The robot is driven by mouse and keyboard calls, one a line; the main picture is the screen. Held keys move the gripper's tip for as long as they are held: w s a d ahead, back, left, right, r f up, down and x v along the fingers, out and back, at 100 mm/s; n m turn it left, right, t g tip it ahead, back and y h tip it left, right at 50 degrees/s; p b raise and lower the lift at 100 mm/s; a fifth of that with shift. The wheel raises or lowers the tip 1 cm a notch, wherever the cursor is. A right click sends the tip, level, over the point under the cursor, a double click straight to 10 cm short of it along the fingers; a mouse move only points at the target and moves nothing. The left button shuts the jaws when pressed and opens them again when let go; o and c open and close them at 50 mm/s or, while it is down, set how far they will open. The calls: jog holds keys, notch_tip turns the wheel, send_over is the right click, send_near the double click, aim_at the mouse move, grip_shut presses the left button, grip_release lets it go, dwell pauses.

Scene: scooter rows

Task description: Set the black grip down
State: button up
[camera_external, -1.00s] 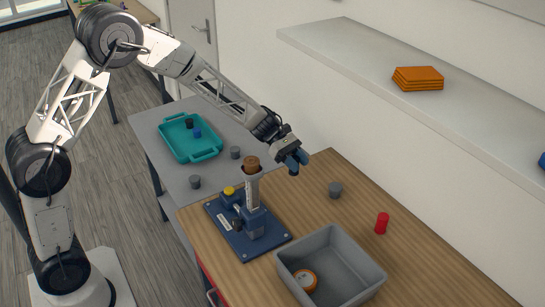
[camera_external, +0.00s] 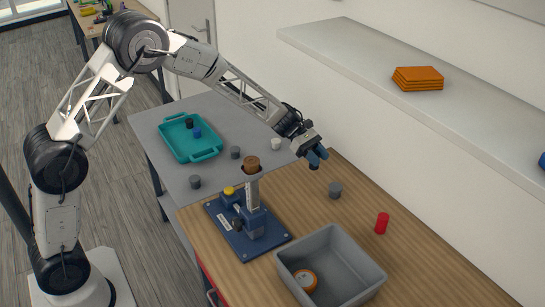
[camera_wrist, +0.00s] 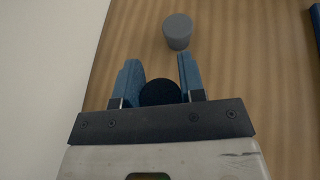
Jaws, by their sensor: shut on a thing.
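My gripper (camera_external: 317,160) is shut on the black grip (camera_wrist: 160,92), a small dark round piece. In the wrist view the grip shows between the two blue fingers (camera_wrist: 160,80). In the external view its dark lower end shows just under the fingertips, held above the back part of the wooden table (camera_external: 420,270). A grey cylinder (camera_external: 335,189) stands on the wood a little in front and to the right of my gripper; it also shows in the wrist view (camera_wrist: 177,31), beyond the fingertips.
A blue fixture (camera_external: 252,225) with a brown-topped post stands left on the wood. A grey bin (camera_external: 355,288) holds an orange-and-white round thing. A red cylinder (camera_external: 382,223) stands right. The grey table has a teal tray (camera_external: 204,154) and several small cylinders. A shelf (camera_external: 345,45) overhangs behind.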

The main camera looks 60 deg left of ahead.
jog(key=shift+f, duration=0.1)
jog(key=shift+f, duration=1.65)
jog(key=shift+f, duration=0.15)
jog(key=o, duration=0.9)
jog(key=shift+a+r, duration=0.1)
jog(key=shift+r, duration=0.1)
jog(key=v, duration=1.1)
jog(key=shift+a+r, duration=0.2)
jog(key=shift+a, duration=0.15)
jog(key=shift+s, duration=0.15)
